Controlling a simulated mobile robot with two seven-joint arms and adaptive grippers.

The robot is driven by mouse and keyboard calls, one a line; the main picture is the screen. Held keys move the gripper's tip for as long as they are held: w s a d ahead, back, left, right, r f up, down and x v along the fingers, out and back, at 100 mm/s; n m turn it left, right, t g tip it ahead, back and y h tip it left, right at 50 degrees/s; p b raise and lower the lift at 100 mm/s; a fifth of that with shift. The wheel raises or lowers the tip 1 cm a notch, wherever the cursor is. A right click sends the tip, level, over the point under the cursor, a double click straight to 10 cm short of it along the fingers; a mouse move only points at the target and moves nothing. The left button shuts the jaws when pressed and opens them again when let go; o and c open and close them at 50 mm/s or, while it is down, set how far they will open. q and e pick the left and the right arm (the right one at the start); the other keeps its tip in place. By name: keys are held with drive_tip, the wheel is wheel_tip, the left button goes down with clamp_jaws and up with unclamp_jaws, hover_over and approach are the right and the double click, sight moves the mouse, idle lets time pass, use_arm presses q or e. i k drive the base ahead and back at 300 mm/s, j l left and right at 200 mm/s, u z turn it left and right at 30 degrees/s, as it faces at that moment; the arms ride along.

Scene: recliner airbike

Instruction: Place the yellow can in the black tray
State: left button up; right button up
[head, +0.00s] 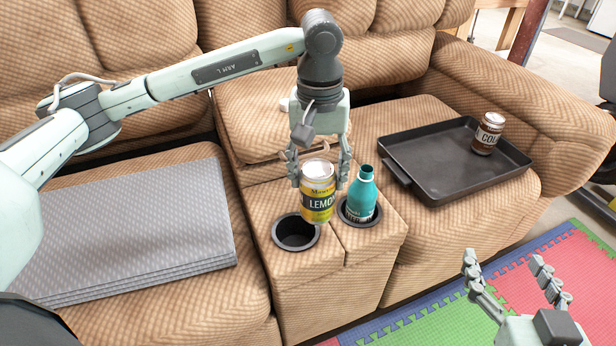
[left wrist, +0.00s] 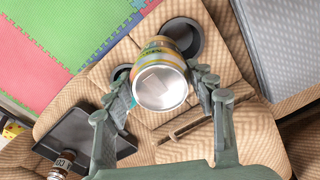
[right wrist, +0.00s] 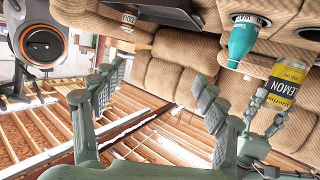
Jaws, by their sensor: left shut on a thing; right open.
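The yellow can (head: 318,200), labelled LEMON, is upright between the fingers of my left gripper (head: 319,174). The left gripper is shut on it and holds it above and beside the empty left cup holder (head: 297,233). In the left wrist view the can's silver top (left wrist: 160,88) faces the camera between the fingers. The can also shows in the right wrist view (right wrist: 283,95). The black tray (head: 432,165) lies on the right seat. My right gripper (head: 506,262) is open and empty, low in front of the recliner.
A brown COLA can (head: 487,134) stands in the tray's right part. A teal bottle (head: 362,195) stands in the right cup holder, close to the yellow can. Grey folded sheets (head: 150,235) lie on the left seat. The tray's left and middle are clear.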

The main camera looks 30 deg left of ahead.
sight(418, 171)
drive_tip(key=i+l, duration=0.1)
drive_tip(key=l, duration=1.2)
drive_tip(key=i, duration=0.95)
drive_tip(key=l+z, duration=0.05)
drive_tip(key=l, duration=0.05)
